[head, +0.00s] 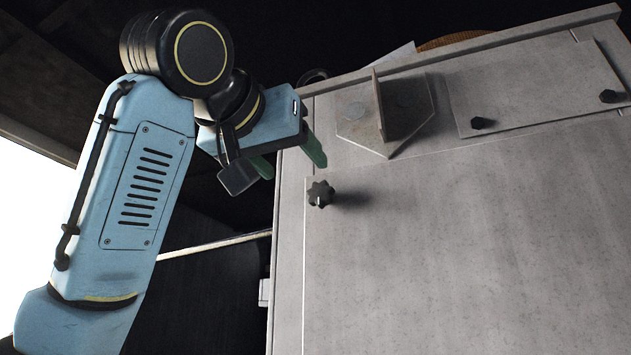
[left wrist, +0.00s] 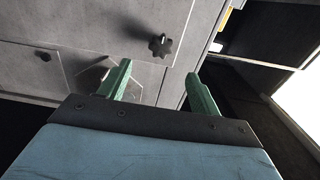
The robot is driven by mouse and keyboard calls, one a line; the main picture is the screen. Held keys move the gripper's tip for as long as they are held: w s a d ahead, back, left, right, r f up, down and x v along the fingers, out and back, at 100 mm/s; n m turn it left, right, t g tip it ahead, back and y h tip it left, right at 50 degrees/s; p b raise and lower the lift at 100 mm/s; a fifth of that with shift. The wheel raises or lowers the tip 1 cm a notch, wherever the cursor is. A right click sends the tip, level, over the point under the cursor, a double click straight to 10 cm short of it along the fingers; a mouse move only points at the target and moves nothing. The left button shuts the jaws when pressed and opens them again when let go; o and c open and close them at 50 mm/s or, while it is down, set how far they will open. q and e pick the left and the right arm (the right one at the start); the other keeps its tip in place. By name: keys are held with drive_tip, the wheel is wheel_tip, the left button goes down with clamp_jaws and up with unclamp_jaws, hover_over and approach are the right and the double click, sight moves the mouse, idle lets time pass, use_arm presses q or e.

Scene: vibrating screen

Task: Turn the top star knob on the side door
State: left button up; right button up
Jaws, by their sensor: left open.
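The black star knob (head: 320,194) sits near the left edge of the grey side door (head: 450,240), high on the panel, in the head view. In the left wrist view the star knob (left wrist: 160,46) shows beyond the fingers, between their tips and a little above them. My left gripper (head: 290,160) is open and empty, with green fingers, above and to the left of the knob and apart from it. The left wrist view also shows its two fingers (left wrist: 159,72) spread. My right gripper is not in either view.
A grey bracket with a raised plate (head: 385,112) stands out above and right of the knob. A cover plate (head: 535,85) with two small dark knobs is at upper right. A pale rod (head: 215,243) runs left of the door. The door face below is bare.

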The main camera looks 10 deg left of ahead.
sight(318, 192)
use_arm(q)
drive_tip(key=w+p, duration=0.1)
drive_tip(key=w, duration=0.1)
drive_tip(key=w+d+p, duration=0.1)
drive_tip(key=w, duration=0.2)
drive_tip(key=w+p, duration=0.1)
drive_tip(key=w, duration=0.2)
drive_tip(key=shift+w+d, duration=0.2)
drive_tip(key=shift+d, duration=0.05)
drive_tip(key=shift+w, duration=0.3)
drive_tip(key=shift+w+d, duration=0.1)
drive_tip(key=shift+w, duration=0.2)
drive_tip(key=shift+c, duration=0.5)
drive_tip(key=c, duration=0.8)
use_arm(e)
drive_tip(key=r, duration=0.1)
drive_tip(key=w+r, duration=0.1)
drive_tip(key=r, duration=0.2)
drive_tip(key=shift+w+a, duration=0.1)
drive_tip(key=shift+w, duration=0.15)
